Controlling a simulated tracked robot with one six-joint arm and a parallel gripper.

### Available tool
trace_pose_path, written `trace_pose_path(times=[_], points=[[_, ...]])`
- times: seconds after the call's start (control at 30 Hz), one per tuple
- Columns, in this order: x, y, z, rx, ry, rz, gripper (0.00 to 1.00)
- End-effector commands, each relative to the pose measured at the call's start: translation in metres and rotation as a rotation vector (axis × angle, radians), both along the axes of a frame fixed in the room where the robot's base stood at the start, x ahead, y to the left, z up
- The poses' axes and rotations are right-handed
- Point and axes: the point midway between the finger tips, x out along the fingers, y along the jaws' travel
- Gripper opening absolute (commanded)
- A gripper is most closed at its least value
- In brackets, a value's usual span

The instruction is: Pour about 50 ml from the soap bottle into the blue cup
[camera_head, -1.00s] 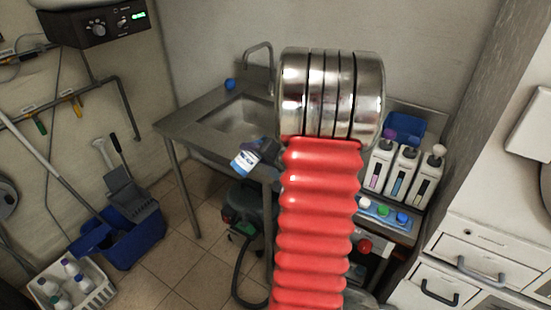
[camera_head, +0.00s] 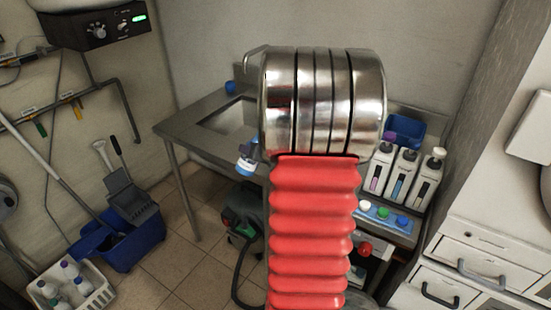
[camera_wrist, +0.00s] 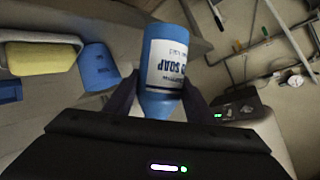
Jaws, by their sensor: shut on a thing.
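The soap bottle, blue with a white label, is between the two dark fingers of my gripper (camera_wrist: 162,94), which is shut on it. In the head view the bottle (camera_head: 245,163) shows low in front of the sink counter, looking nearly upright, and my arm hides most of the gripper. A small blue thing, seemingly the blue cup (camera_head: 230,87), stands at the back left of the counter. A blue rounded thing (camera_wrist: 98,67) in the wrist view may be the same cup; I cannot tell.
The steel sink counter (camera_head: 190,122) has a basin and tap. White pump bottles (camera_head: 401,176) and a blue bin (camera_head: 405,127) stand at right. A yellow block (camera_wrist: 42,57) shows in the wrist view. A bucket (camera_head: 137,240) and bottle crate (camera_head: 70,286) are on the floor.

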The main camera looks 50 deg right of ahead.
Motion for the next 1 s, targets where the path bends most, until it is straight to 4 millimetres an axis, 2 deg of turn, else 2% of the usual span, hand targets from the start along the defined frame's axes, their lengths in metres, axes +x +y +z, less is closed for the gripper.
trace_pose_path(times=[1.0], points=[[0.0051,0.0111,-0.0030,-0.269,0.100,0.000,0.23]])
